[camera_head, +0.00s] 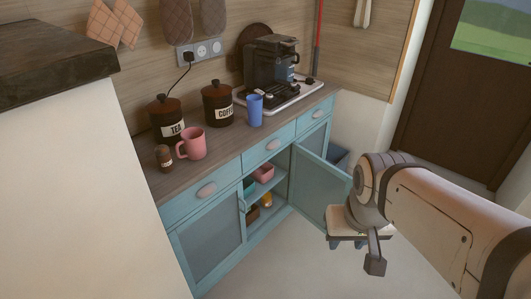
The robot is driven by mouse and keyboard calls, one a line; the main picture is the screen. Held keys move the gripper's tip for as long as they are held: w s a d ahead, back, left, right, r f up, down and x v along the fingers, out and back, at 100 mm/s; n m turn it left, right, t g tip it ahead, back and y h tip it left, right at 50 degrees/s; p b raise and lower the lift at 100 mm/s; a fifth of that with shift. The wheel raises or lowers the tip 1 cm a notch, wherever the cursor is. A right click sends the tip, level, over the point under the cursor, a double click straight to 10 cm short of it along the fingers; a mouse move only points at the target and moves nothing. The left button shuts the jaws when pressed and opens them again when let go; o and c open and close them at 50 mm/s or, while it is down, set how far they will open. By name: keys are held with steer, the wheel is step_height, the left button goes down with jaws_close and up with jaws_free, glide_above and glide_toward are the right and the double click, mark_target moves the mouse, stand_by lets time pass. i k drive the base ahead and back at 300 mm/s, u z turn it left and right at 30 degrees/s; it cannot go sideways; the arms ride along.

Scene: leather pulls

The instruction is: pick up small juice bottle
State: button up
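A small orange-yellow item (267,200), perhaps the small juice bottle, sits inside the open lower cabinet. It is too small to identify for certain. A small brown bottle-like container (163,158) with a dark top stands on the counter beside a pink mug. My gripper (347,243) is at the lower right, pointing down in front of the open cabinet door. Its two fingers look apart, with nothing seen between them. It is well to the right of the cabinet opening and touches nothing that I can see.
The blue cabinet door (322,190) stands open between my gripper and the shelves. Pink (263,173) and brown (252,214) containers are inside. The counter holds a pink mug (192,144), tea (167,120) and coffee (217,103) jars, a blue cup (255,110) and a coffee machine (272,62).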

mark_target(267, 199)
steer(key=i, duration=0.9)
